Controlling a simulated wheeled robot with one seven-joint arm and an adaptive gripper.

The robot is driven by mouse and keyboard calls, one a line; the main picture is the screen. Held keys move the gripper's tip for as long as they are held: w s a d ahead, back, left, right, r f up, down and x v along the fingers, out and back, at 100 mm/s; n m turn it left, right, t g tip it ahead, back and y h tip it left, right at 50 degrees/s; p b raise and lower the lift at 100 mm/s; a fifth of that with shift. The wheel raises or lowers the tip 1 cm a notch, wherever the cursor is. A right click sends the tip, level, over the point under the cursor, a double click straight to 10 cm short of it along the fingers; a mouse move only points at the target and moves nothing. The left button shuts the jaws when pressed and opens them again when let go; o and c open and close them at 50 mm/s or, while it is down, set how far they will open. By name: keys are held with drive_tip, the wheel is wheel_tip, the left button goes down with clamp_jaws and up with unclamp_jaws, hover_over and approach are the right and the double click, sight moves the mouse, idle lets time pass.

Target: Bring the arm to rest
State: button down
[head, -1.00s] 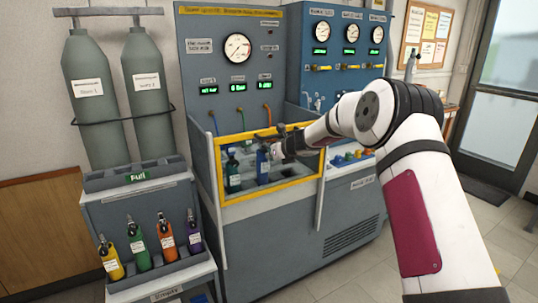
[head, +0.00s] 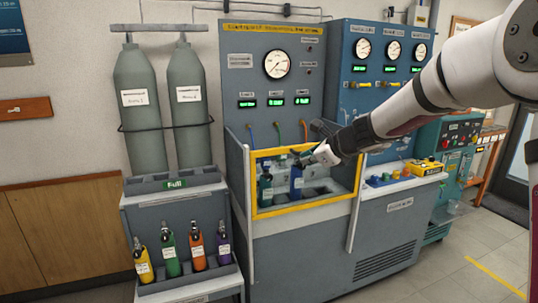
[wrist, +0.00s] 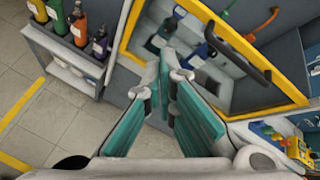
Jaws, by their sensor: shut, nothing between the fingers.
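My gripper (wrist: 170,75) is shut and empty in the wrist view, its two teal-padded fingers close together. In the head view my gripper (head: 312,155) is at the yellow-framed window of the test bench (head: 300,233), close to a blue bottle (head: 297,181). A dark teal bottle (head: 266,186) stands to the left of the blue one, behind the same frame. Both bottles also show in the wrist view, the blue one (wrist: 196,52) just beyond my fingertips. I cannot tell whether the fingertips touch the frame or handle.
A rack (head: 178,277) with yellow, green, orange and purple bottles stands at the left, below two grey cylinders (head: 143,105). The yellow frame (head: 305,206) and its dark handle (wrist: 237,54) are close to my gripper. Tiled floor (wrist: 70,110) is clear in front.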

drive_tip(key=s+a+r+n+g, duration=0.25)
drive_tip(key=s+n, duration=0.45)
drive_tip(key=s, duration=0.4)
drive_tip(key=s+a+r+n+g, duration=0.1)
drive_tip(key=s+a+r+n, duration=0.15)
drive_tip(key=s+n, duration=0.6)
drive_tip(key=s+d+f+n+h, duration=0.1)
drive_tip(key=s+d+n, duration=0.2)
drive_tip(key=s, duration=0.6)
drive_tip(key=s+d+f+n+g+h+p, duration=0.1)
drive_tip(key=s+d+f+n+h, duration=0.1)
drive_tip(key=s, duration=0.8)
drive_tip(key=s+d+f+n+g+h+p, duration=0.1)
drive_tip(key=s+d+n, duration=0.3)
drive_tip(key=s, duration=0.5)
drive_tip(key=shift+s+d+f+h, duration=0.2)
drive_tip(key=shift+d+h, duration=0.15)
drive_tip(key=shift+h, duration=0.15)
drive_tip(key=shift+w+r+n+g, duration=0.1)
drive_tip(key=shift+n+g, duration=0.15)
